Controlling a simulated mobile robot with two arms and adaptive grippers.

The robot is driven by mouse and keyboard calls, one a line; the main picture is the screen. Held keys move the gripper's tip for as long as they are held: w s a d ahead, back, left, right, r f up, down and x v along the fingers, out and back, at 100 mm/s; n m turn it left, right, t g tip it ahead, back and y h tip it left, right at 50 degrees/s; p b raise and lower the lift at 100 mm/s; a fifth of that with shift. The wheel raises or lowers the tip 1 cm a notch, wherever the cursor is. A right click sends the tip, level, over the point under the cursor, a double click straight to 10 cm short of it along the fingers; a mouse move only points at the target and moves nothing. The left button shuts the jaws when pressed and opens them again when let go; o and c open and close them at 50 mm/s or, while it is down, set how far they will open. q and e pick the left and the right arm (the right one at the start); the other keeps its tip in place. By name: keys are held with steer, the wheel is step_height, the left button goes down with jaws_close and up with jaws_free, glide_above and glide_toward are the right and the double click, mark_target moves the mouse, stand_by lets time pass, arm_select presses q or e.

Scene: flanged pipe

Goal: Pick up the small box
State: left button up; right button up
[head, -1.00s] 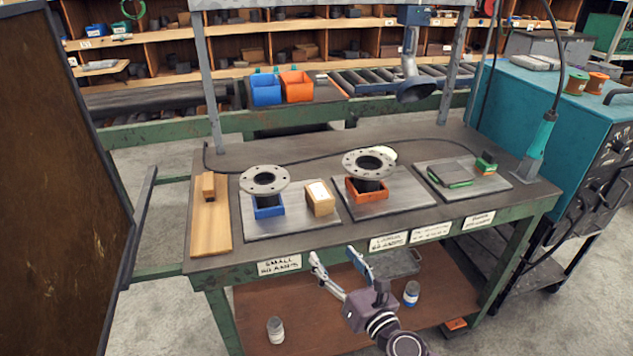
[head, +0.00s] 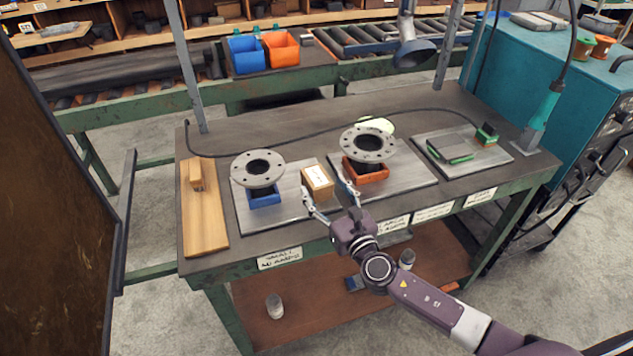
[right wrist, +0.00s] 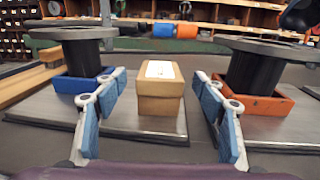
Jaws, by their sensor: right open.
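The small box (head: 318,182) is brown cardboard with a white label on top. It stands upright on the left metal plate (head: 285,222), between the two flanged pipes. In the right wrist view the box (right wrist: 161,92) is centred between the open fingers, a little beyond their tips. My right gripper (head: 328,199) is open and empty at the near side of the box; its fingers show in the right wrist view (right wrist: 160,105) with blue pads. I see no contact with the box. My left gripper is not in view.
A flanged pipe in a blue bin (head: 264,196) stands left of the box, and another in an orange bin (head: 366,172) stands to the right, close to the fingers. A wooden board (head: 203,225) lies at the table's left. A green-edged block (head: 450,150) lies on the right plate.

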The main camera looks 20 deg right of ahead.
steer(key=w, duration=0.3)
steer(key=shift+w+a+f, duration=0.15)
steer(key=shift+w+a, duration=0.1)
steer(key=shift+w, duration=0.05)
steer(key=c, duration=1.5)
